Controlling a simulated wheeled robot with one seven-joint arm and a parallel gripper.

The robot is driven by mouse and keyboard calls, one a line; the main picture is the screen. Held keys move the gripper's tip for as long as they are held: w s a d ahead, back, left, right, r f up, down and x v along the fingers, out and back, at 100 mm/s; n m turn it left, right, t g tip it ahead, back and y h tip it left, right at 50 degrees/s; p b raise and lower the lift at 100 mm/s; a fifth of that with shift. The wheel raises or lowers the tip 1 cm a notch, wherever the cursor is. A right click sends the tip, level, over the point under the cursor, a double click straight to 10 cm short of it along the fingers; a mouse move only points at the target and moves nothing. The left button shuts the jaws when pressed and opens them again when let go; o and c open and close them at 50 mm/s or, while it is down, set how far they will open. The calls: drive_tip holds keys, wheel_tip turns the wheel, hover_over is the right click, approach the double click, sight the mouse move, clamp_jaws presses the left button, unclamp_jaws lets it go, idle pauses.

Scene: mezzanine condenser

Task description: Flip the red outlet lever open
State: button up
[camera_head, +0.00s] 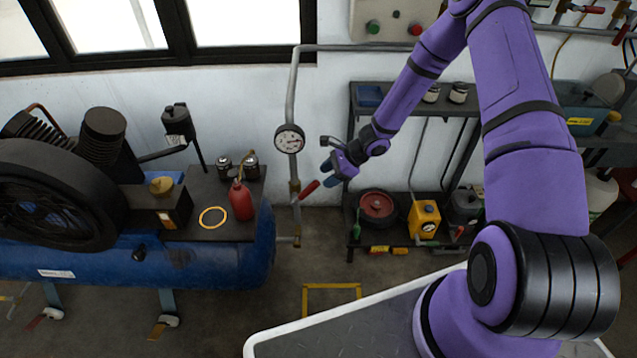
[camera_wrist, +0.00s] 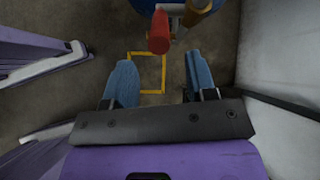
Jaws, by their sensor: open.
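The red outlet lever (camera_head: 309,189) sticks out up and to the right from a brass valve (camera_head: 295,190) on the grey vertical pipe beside the blue compressor tank. In the wrist view the red lever (camera_wrist: 158,34) shows end-on at the top, ahead of the gap between my fingers. My gripper (camera_wrist: 161,68) is open, with two blue fingers spread apart and nothing between them. In the head view my gripper (camera_head: 335,172) is just right of and slightly above the lever's free end. I cannot tell from these views whether a finger touches the lever.
A pressure gauge (camera_head: 290,139) sits on the pipe above the valve. A shelf rack (camera_head: 352,130) with several items stands at right. A yellow floor outline (camera_head: 332,286) lies below.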

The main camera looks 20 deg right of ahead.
drive_tip(key=shift+v, duration=1.6)
drive_tip(key=c, duration=0.3)
drive_tip(key=shift+s+d+f+m+y, duration=0.3)
drive_tip(key=shift+d+f, duration=0.1)
drive_tip(key=shift+d, duration=0.15)
drive_tip(key=shift+s+d+f+m+y, duration=0.25)
drive_tip(key=shift+d+f, duration=0.1)
drive_tip(key=shift+d, duration=0.2)
clamp_jaws()
drive_tip(key=s+d+f+m+t+y, duration=0.4)
drive_tip(key=s+d, duration=0.1)
drive_tip(key=d, duration=0.2)
drive_tip(key=r+x, duration=0.2)
drive_tip(key=x, duration=1.1)
drive_tip(key=shift+w+a+r, duration=0.2)
drive_tip(key=shift+w, duration=0.05)
